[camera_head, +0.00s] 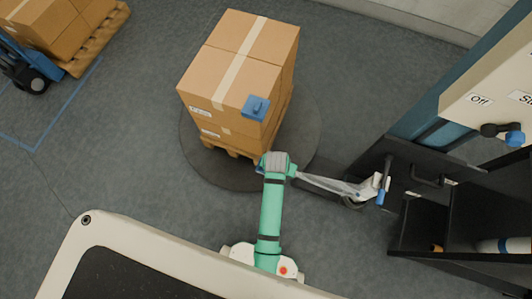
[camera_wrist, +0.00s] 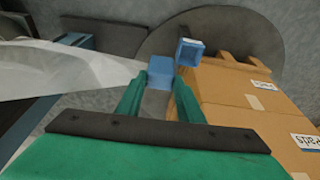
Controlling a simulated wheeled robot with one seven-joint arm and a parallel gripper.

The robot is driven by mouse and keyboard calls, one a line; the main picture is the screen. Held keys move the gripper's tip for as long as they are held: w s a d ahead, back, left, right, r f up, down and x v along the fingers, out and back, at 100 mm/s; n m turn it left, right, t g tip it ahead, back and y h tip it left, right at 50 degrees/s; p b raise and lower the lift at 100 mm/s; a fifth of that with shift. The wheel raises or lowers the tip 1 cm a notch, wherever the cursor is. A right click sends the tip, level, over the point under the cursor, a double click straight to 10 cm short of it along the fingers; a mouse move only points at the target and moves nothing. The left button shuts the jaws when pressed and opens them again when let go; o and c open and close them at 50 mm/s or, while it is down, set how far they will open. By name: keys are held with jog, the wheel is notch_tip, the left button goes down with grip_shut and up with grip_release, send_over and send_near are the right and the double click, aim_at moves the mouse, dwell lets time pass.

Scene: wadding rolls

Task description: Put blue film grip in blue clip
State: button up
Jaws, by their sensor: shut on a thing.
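My gripper (camera_wrist: 160,88) is shut on a small blue block, the blue film grip (camera_wrist: 160,71), held between its fingertips. Pale film (camera_wrist: 70,75) runs from the grip to the left in the wrist view. In the wrist view an open-sided blue piece (camera_wrist: 189,51), which looks like a clip, sits at the pallet's corner just beyond the grip, apart from it in the picture. In the head view a blue piece (camera_head: 256,107) is on the top carton's near edge; I cannot tell which is the blue clip. My wrist hides the grip in the head view.
Cartons (camera_head: 220,78) stand on a pallet (camera_head: 222,147) on a round dark turntable (camera_head: 195,165). A dark wrapping machine (camera_head: 405,165) stands at the right, with the film (camera_head: 325,184) stretched towards it. A loaded pallet (camera_head: 100,42) is at the far left; the floor between is clear.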

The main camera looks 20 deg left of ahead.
jog(key=s+a+f, duration=0.3)
jog(key=s, duration=0.4)
jog(key=shift+w+a+f, duration=0.95)
jog(key=shift+w+f, duration=1)
jog(key=shift+f, duration=0.3)
jog(key=shift+w+a+f, duration=1)
jog(key=shift+w+f, duration=0.95)
jog(key=shift+f, duration=0.3)
jog(key=shift+w+a+f, duration=0.95)
jog(key=shift+w+f, duration=1)
jog(key=shift+f, duration=0.3)
jog(key=shift+f, duration=0.65)
jog(key=o, duration=1)
jog(key=shift+o, duration=0.2)
jog(key=shift+r, duration=0.15)
